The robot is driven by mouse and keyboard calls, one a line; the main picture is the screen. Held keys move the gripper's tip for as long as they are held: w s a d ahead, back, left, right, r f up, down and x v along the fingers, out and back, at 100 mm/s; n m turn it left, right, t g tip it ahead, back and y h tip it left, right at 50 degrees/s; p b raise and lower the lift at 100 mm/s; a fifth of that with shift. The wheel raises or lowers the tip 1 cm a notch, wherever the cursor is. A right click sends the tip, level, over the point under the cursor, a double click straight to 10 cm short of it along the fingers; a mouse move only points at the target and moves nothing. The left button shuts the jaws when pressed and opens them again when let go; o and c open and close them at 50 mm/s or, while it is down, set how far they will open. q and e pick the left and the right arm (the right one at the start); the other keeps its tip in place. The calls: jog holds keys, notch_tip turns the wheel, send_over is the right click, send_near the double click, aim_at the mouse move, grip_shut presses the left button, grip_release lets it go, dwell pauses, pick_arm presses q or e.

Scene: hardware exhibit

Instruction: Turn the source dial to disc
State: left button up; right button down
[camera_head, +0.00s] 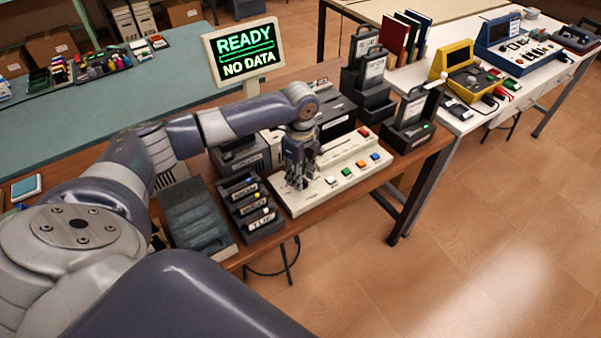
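A cream control console (283,203) lies on the wooden table. A small pale button or knob (331,180) is at the row's near end. My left gripper (299,184) points down over the console's left part, with its fingertips at or just above the surface. I cannot make out the source dial; the gripper covers that area. Its finger opening is too small to judge. My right gripper is out of view.
A screen (243,52) behind the console reads "READY" and "NO DATA". A dark rack of labelled cartridges (250,207) stands left of the console. Dark holders (408,134) stand to its right. A white table (462,122) with other devices is farther right.

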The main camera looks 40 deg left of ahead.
pick_arm(q)
jog(key=shift+f, duration=0.1)
grip_shut()
jog(key=shift+n+p, duration=0.4)
jog(key=shift+p, duration=0.25)
jog(key=n+p, duration=0.6)
jog(key=p, duration=0.1)
jog(key=n+p, duration=0.3)
jog(key=p, duration=0.1)
jog(key=shift+s+d+r, duration=0.15)
jog(key=shift+s+r, duration=0.05)
jog(key=shift+r, duration=0.05)
jog(key=n+p, duration=0.3)
jog(key=shift+f+n+p, duration=0.2)
jog(key=shift+n+p, duration=0.65)
jog(key=shift+n, duration=0.75)
